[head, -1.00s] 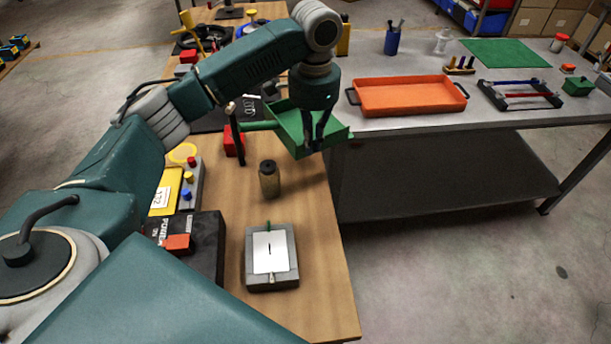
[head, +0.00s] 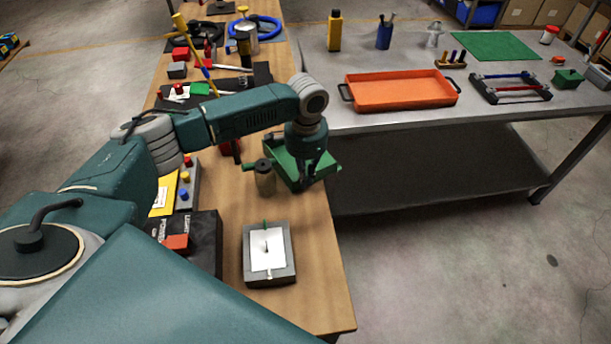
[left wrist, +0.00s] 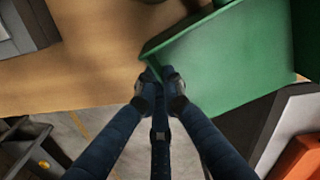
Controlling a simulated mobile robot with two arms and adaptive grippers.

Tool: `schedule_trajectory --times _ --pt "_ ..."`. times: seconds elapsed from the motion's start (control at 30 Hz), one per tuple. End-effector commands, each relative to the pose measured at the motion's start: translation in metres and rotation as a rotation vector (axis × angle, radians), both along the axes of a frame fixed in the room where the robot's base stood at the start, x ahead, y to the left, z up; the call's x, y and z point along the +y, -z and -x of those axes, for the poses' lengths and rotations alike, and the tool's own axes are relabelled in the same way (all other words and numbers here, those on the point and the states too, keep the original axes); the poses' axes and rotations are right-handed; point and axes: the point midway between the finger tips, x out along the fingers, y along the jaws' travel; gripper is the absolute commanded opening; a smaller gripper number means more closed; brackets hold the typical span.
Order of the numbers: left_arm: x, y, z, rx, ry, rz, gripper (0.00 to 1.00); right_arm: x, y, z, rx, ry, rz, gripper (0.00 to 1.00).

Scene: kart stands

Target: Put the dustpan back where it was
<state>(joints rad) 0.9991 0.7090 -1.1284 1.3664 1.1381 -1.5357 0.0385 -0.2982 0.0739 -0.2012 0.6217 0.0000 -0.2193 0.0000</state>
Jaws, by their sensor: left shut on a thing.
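The green dustpan (head: 318,160) is in the head view, at the right edge of the wooden table, beside the metal bench. My left gripper (head: 305,180) is shut on the dustpan's edge, with its fingers pointing down. In the left wrist view the dustpan (left wrist: 225,65) fills the upper right, and the fingertips (left wrist: 158,82) pinch its wall. The dustpan's handle points left, behind the brown jar. I cannot tell whether the dustpan touches the table. My right gripper is not in view.
A brown jar (head: 264,178) stands close left of the dustpan. A grey clipboard-like block (head: 268,270) lies nearer on the wooden table (head: 315,285). An orange tray (head: 400,92) sits on the metal bench (head: 365,122). Bare wood lies between the jar and the block.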

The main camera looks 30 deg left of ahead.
Motion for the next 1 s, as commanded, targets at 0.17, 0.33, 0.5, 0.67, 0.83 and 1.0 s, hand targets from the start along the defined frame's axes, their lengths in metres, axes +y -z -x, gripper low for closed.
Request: schedule_trajectory --times 0.17,0.33,0.5,0.67,0.83,1.0 --pt "0.0 0.001 0.0 0.0 0.0 0.0 0.0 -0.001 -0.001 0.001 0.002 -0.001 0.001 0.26" --pt "0.0 0.002 0.0 0.0 0.0 0.0 0.26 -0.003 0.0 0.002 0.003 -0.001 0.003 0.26" --pt "0.0 0.002 0.0 0.0 0.0 0.0 0.26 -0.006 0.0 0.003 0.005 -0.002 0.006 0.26" --pt "0.0 -0.001 0.0 -0.001 0.0 0.0 0.26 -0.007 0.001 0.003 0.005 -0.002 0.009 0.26" --pt "0.0 -0.023 -0.002 -0.005 0.001 0.002 0.26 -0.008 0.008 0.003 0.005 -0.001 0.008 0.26" --pt "-0.001 -0.061 -0.002 -0.005 0.0 0.002 0.26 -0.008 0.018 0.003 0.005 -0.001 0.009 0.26"
